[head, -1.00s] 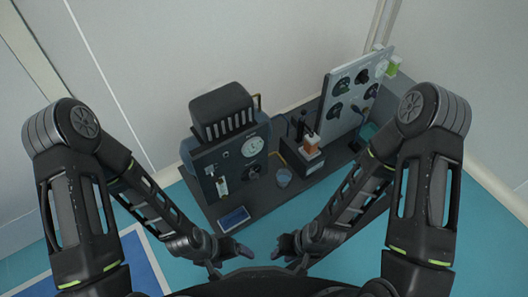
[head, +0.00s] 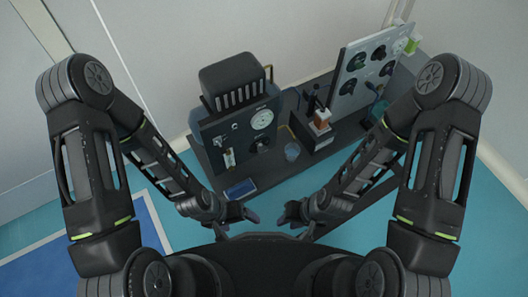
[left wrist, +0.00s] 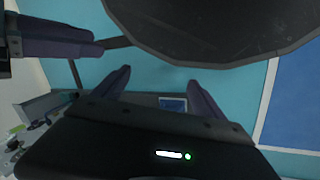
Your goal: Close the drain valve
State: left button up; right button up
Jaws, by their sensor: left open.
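A dark machine (head: 217,132) stands on the bench, with a round white gauge (head: 262,119), a black knob (head: 260,145) and a small sight tube (head: 229,158) on its front. I cannot tell which fitting is the drain valve; no handle position is readable. My left gripper (head: 243,213) is open and empty, short of the bench's front edge. In the left wrist view its two purple fingers (left wrist: 160,92) are spread apart, with a blue pad beyond. My right gripper (head: 288,214) is close to the left one, to its right; its finger gap is unclear.
A light panel (head: 350,100) with several dark dials stands on the bench's right part. An orange-and-white item (head: 322,120) and a clear cup (head: 292,151) sit between panel and machine. A wall stands behind.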

pick_arm(q)
jog(key=shift+r+p, duration=0.35)
jog(key=shift+r, duration=0.05)
jog(key=shift+c, duration=0.8)
notch_tip(320, 180, up, 18)
jog(key=p, duration=1.7)
jog(key=shift+f, duration=0.25)
jog(key=shift+c, duration=1.3)
jog(key=shift+f, duration=0.1)
